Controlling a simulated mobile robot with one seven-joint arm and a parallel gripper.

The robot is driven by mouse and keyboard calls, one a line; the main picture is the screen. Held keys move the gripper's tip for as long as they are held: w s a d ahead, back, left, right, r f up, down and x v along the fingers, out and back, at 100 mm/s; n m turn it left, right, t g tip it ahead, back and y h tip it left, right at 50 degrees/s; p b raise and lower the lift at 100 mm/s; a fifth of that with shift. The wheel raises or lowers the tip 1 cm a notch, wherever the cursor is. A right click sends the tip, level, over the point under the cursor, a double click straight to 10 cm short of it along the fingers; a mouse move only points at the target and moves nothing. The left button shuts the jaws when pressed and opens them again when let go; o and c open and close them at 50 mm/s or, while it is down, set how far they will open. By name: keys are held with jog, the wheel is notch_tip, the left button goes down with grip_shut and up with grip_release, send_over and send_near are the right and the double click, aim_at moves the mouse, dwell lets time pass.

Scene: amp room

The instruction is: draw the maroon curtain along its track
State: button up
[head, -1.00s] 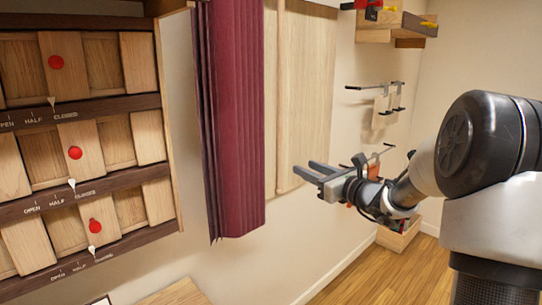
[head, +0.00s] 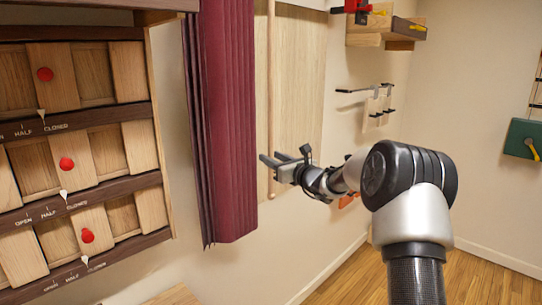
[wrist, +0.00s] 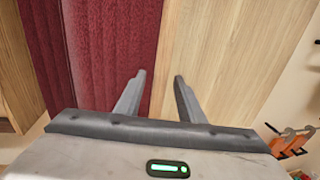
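The maroon curtain (head: 224,120) hangs in gathered folds left of the wooden panel on the wall. A thin wooden rod (head: 271,90) hangs upright just right of it, in front of the panel. My gripper (head: 270,157) is at the lower part of this rod, right of the curtain, with its two fingers apart. In the wrist view, the open fingers (wrist: 160,76) point at the curtain's right edge; the curtain (wrist: 115,45) fills the left side there. A pale wooden strip shows between the fingers. I cannot tell whether either finger touches the rod. The curtain's track is not visible.
A wooden cabinet (head: 85,130) with sliding panels and red knobs stands at the left. The wooden panel (head: 302,75) is behind the rod. Wall hooks (head: 365,90) and a shelf (head: 385,28) are to the right. Open floor (head: 340,275) lies below.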

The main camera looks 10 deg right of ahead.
jog(key=shift+w+a, duration=0.25)
jog(key=shift+w, duration=0.3)
grip_shut()
jog(key=shift+d, duration=0.1)
